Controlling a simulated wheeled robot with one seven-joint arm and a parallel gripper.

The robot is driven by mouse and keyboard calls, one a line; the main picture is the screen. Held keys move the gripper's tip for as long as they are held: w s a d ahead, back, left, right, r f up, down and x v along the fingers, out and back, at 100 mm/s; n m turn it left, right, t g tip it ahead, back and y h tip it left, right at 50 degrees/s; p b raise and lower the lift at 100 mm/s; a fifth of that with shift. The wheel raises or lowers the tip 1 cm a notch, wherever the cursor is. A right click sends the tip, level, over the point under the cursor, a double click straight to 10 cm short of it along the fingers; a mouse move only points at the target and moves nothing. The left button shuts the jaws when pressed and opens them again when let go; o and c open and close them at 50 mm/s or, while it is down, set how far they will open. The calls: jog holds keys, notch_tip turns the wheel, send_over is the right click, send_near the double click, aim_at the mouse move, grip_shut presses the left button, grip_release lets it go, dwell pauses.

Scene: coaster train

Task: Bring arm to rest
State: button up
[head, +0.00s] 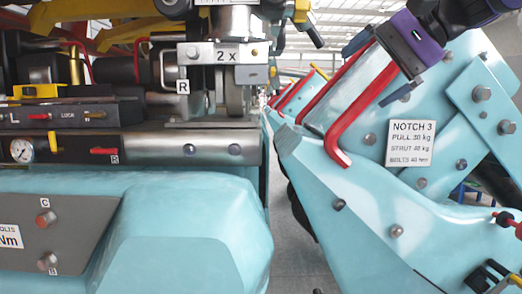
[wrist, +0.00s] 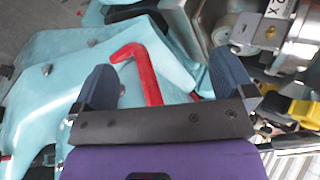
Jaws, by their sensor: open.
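My gripper (head: 376,68) is at the upper right in the head view, purple and black with dark blue fingers. Its fingers are spread apart, and nothing is clamped between them. In the wrist view my gripper (wrist: 164,84) shows both fingers wide apart. A bent red handle (head: 358,115) on the teal right-hand frame runs up toward my gripper. The red handle (wrist: 143,72) also shows between the fingers in the wrist view, its upper end hidden behind the gripper body. I cannot tell how far it is from the fingers.
A white sign reading NOTCH 3 (head: 411,143) is on the bolted teal frame (head: 375,220). Another red bar stands close to the far finger. On the left are a teal machine body (head: 180,230), a gauge panel and a wheel block (head: 222,55). A narrow floor gap (head: 297,255) lies between.

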jog(key=s+d+f+n+h, duration=0.1)
jog(key=s+d+f+h, duration=0.2)
jog(key=f, duration=0.5)
jog(key=s+d+f+n+t+h, duration=0.1)
jog(key=s+d+f+n+h, duration=0.1)
jog(key=s+d+f, duration=0.3)
jog(key=s+d+f+n+h, duration=0.2)
jog(key=s+d+f+h, duration=0.2)
jog(key=s+f, duration=0.4)
notch_tip(320, 180, down, 3)
jog(key=shift+r+h, duration=0.1)
jog(key=shift+h, duration=0.2)
